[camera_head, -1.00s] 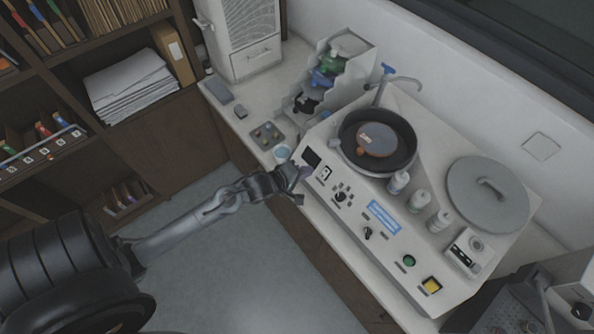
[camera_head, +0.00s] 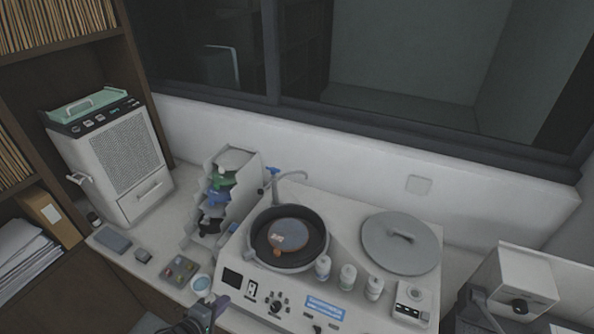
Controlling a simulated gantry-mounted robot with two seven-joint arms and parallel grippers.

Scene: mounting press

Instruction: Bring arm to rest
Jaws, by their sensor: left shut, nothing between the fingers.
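My left gripper (camera_head: 214,308) shows at the bottom edge, left of centre. It is shut and empty, beside the front left corner of the mounting press (camera_head: 232,258). Most of the left arm is below the picture. The press has a round dark bowl (camera_head: 312,238) with a brownish disc (camera_head: 284,236) in it, and a grey round lid (camera_head: 401,243) with a handle lies to the right.
White bottles (camera_head: 347,276) stand between bowl and lid. A stepped rack (camera_head: 215,195) with coloured items stands left of the press. A white cabinet (camera_head: 112,160) stands at the left.

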